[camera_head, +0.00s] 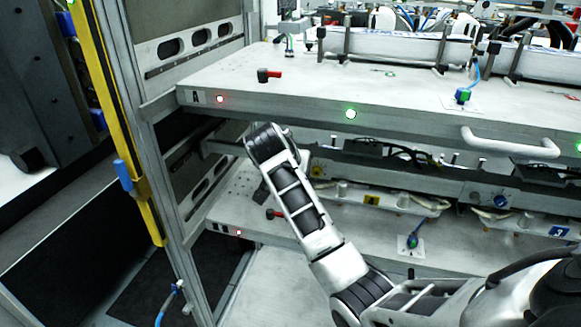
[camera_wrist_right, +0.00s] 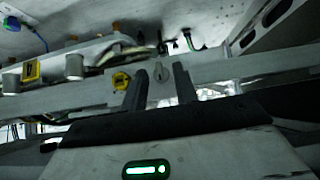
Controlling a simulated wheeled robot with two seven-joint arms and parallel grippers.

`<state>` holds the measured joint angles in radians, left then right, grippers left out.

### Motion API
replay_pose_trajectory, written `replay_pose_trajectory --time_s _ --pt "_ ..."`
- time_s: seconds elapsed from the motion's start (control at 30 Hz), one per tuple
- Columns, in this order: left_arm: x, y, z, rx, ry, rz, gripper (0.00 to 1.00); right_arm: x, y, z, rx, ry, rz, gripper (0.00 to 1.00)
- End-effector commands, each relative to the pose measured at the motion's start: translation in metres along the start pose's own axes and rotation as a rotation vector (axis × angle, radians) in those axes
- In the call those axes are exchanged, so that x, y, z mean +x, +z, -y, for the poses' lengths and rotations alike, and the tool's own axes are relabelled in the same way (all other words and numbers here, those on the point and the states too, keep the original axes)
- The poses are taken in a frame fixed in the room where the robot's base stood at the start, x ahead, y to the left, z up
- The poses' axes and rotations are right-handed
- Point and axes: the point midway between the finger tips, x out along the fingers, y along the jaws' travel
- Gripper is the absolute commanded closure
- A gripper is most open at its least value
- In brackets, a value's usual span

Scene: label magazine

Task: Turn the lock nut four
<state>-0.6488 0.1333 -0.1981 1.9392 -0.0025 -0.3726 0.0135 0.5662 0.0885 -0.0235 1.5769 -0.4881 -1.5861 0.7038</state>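My right gripper (camera_wrist_right: 160,80) shows in the right wrist view, with its two dark fingers apart. A small grey metal part (camera_wrist_right: 161,72) shows in the gap between them; I cannot tell whether it is between the fingers or beyond them. A yellow nut-like part (camera_wrist_right: 121,82) sits just left of the fingers, on a pale rail. In the head view a round yellow part (camera_head: 317,171) and a round blue part (camera_head: 500,201) sit on the rail under the upper shelf. I cannot tell which is lock nut four. My right arm hides its own gripper in the head view. My left gripper is out of view.
The upper shelf (camera_head: 330,92), with a handle (camera_head: 510,146), overhangs the lower shelf (camera_head: 340,232). A metal post (camera_head: 150,120) with a yellow strip stands at left. Red-and-black levers (camera_head: 269,75) sit on the shelves. A yellow label (camera_head: 372,200) and blue label (camera_head: 559,231) mark the units.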

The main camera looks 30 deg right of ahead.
Motion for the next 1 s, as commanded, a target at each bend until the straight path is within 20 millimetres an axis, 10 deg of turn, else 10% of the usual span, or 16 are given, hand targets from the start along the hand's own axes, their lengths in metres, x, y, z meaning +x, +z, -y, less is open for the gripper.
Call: replay_pose_trajectory --time_s 1.0 --pt "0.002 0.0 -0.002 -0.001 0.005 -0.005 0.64 -0.159 0.0 0.0 0.001 -0.001 0.001 0.71"
